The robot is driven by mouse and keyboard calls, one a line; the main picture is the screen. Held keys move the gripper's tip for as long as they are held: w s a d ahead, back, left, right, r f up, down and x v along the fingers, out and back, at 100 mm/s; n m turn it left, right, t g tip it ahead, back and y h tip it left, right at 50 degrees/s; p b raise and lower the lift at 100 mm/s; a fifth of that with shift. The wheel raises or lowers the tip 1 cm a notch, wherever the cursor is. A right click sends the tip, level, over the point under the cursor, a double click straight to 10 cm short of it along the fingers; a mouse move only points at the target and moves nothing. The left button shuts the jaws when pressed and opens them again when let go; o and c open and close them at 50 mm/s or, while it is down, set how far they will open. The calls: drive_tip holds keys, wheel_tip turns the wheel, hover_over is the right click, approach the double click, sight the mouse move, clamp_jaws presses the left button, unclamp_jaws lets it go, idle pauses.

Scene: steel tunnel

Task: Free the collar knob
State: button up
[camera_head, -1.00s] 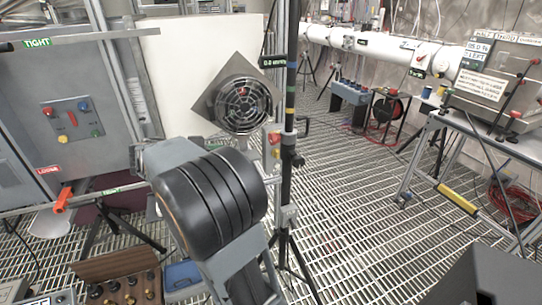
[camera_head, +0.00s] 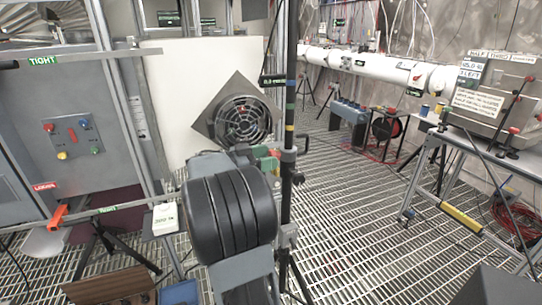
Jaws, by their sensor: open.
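A dark upright pole (camera_head: 291,90) with coloured bands stands mid-picture. A grey collar (camera_head: 288,156) sits around it, with a small red knob (camera_head: 275,152) on its left side. A dark knob (camera_head: 298,179) shows lower on the pole's right. My gripper (camera_head: 254,154) is only partly seen beyond my thick black wrist, close to the left of the collar. It is open. The fingertips are mostly hidden, and I cannot tell whether they touch the red knob.
A fan on a diamond-shaped plate (camera_head: 212,107) and a white panel (camera_head: 165,90) stand behind. A grey cabinet (camera_head: 40,130) with a bar marked TIGHT is at left. A bench (camera_head: 440,185) is at right. Open grating floor (camera_head: 350,220) lies between.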

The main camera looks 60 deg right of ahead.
drive_tip(key=shift+x, duration=0.85)
drive_tip(key=shift+c, duration=0.3)
drive_tip(key=c, duration=0.9)
drive_tip(key=shift+o, duration=0.2)
drive_tip(key=shift+n, duration=0.3)
